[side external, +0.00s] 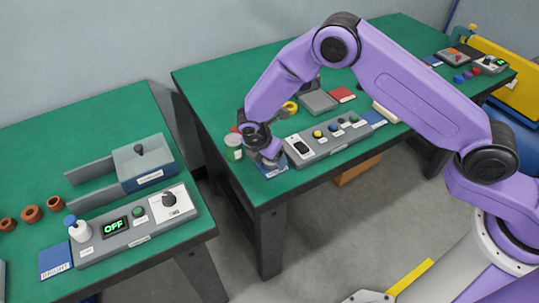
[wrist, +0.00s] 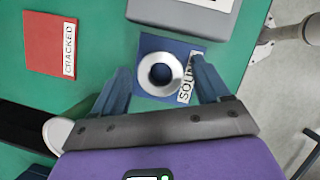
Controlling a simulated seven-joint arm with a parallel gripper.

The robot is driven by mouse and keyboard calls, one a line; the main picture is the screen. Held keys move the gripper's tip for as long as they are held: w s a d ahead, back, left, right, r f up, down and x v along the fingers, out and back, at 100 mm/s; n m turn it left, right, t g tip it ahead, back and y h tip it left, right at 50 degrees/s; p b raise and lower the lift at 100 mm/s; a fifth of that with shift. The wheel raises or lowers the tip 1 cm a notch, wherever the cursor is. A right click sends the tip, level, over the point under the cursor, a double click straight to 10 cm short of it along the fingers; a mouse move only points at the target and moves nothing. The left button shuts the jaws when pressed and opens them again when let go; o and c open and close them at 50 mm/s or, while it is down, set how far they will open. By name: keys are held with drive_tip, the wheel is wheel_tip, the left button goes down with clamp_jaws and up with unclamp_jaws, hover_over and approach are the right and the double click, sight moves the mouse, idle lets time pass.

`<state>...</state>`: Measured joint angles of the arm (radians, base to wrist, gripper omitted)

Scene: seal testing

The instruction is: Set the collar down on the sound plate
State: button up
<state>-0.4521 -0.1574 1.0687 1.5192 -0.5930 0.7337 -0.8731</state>
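The metal collar (wrist: 160,91) is a silver ring with a round hole. In the wrist view it lies flat over the blue sound plate (wrist: 152,43), whose white SOUND label is partly covered by a finger. My gripper (wrist: 159,68) is open, with one finger on each side of the collar and a visible gap to it on both sides. In the side view my gripper (side external: 268,155) is low over the blue plate (side external: 273,171) at the table's front corner. The collar cannot be made out there.
A red plate labelled CRACKED (wrist: 45,42) lies to the left in the wrist view. A grey control panel (side external: 327,139) with buttons stands right beside the sound plate. A pale jar (side external: 234,146) and a yellow ring (side external: 290,107) are close to my gripper.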

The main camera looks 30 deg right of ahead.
drive_tip(key=shift+r, duration=0.1)
drive_tip(key=v, duration=1.2)
drive_tip(key=shift+r, duration=0.1)
drive_tip(key=s+d+r+m+y, duration=0.1)
drive_tip(key=s+d+r+m, duration=0.1)
drive_tip(key=s+d+r, duration=0.3)
drive_tip(key=s+d+r+m+y, duration=0.1)
drive_tip(key=s+d+r+m, duration=0.25)
drive_tip(key=s, duration=0.35)
drive_tip(key=s+d+r+m+y, duration=0.1)
drive_tip(key=s+d+m, duration=0.1)
drive_tip(key=s+d, duration=0.5)
drive_tip(key=s+d+r+m+g+y, duration=0.1)
drive_tip(key=s+d+r+m, duration=0.1)
drive_tip(key=s+d, duration=0.5)
drive_tip(key=s, duration=0.6)
drive_tip(key=shift+g+y, duration=0.3)
drive_tip(key=shift+s+r+m, duration=0.1)
drive_tip(key=shift+r+m, duration=0.05)
drive_tip(key=shift+m, duration=0.1)
